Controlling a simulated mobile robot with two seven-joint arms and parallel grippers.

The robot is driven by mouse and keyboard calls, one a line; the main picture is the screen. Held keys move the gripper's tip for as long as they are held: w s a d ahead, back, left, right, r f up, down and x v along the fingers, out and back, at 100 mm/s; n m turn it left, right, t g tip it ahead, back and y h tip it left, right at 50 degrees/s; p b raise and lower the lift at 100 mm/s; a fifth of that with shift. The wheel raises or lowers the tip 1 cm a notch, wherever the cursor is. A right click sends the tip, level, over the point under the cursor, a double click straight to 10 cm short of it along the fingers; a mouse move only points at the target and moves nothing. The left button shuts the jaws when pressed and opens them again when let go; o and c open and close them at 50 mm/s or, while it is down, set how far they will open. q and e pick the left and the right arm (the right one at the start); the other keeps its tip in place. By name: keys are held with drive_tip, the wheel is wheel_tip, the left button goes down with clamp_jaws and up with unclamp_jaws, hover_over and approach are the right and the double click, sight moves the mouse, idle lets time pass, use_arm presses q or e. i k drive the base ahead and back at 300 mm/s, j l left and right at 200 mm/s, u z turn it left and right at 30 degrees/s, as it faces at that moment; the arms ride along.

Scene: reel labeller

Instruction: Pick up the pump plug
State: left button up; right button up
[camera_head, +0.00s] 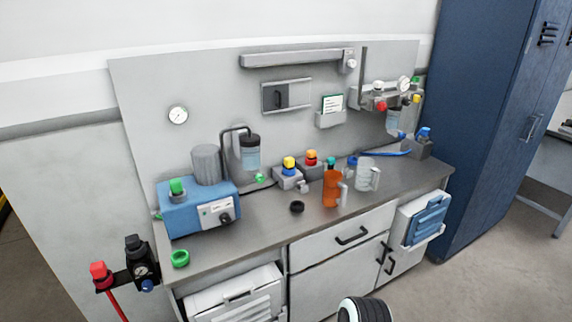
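A blue pump-like box (198,210) stands at the left of the bench, with a grey cylinder (206,165) and a green knob-like piece (177,187) on top. A green ring-shaped piece (180,258) lies on the bench near the front left edge. A small black round cap (297,207) lies on the bench at the middle front. I cannot tell for sure which of these small pieces is the pump plug.
The grey bench (262,228) also holds an orange jug (331,188), a clear jug (367,174) and blocks with yellow and red knobs (311,158). A black regulator (140,262) hangs off the left end. A blue cabinet (480,110) stands at right.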

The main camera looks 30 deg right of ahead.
sight(288, 162)
drive_tip(key=l+u, duration=0.2)
drive_tip(key=u, duration=0.15)
drive_tip(key=l+u, duration=0.15)
drive_tip(key=u, duration=0.25)
drive_tip(key=k+l+u, duration=0.15)
drive_tip(key=l, duration=0.2)
drive_tip(key=l+u, duration=0.15)
drive_tip(key=l, duration=0.2)
drive_tip(key=k+l+u, duration=0.15)
drive_tip(key=k+l, duration=0.15)
drive_tip(key=l, duration=0.25)
drive_tip(key=k+l+u, duration=0.1)
drive_tip(key=l, duration=0.3)
drive_tip(key=k+l+u, duration=0.1)
drive_tip(key=k+l, duration=0.15)
drive_tip(key=l, duration=0.1)
